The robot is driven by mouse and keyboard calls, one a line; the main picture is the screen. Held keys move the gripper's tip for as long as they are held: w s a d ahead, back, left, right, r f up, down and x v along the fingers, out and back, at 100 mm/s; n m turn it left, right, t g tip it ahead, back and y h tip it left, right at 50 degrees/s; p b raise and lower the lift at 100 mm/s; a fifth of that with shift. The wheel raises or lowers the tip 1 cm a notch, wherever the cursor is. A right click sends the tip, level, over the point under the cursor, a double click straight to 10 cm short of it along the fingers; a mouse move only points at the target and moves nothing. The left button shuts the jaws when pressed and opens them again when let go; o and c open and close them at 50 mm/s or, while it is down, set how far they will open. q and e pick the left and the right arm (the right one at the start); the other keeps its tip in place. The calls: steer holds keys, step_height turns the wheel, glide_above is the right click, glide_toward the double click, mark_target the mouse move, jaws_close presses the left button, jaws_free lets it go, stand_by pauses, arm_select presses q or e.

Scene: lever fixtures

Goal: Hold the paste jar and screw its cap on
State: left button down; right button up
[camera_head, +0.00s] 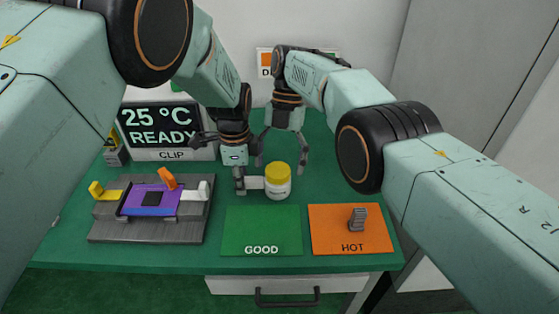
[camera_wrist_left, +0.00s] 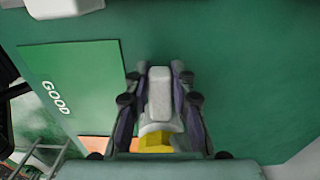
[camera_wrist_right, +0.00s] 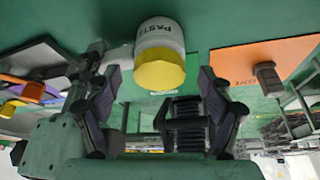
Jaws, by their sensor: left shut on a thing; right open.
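The paste jar (camera_head: 278,187) is white and stands upright on the green table, with a yellow cap (camera_head: 278,173) on top. I cannot tell how tight the cap sits. A pale block (camera_head: 254,183) sticks out from the jar's left side. My left gripper (camera_head: 240,187) is shut on this block; the left wrist view shows the block (camera_wrist_left: 159,95) between its fingers, with the cap (camera_wrist_left: 156,141) close by. My right gripper (camera_head: 283,160) is open and empty, pointing down just above and behind the cap. In the right wrist view the cap (camera_wrist_right: 160,70) appears between its spread fingers.
A green GOOD mat (camera_head: 262,228) and an orange HOT mat (camera_head: 335,240) with a small grey post (camera_head: 357,219) lie in front. A grey clip fixture (camera_head: 110,225) with a purple board (camera_head: 150,200) stands left, before a display (camera_head: 160,126) reading "25 °C READY".

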mark_target(277, 172)
steer(key=shift+o, duration=0.3)
steer(key=shift+r, duration=0.1)
steer(key=shift+r, duration=1.4)
steer(key=shift+o, duration=1.2)
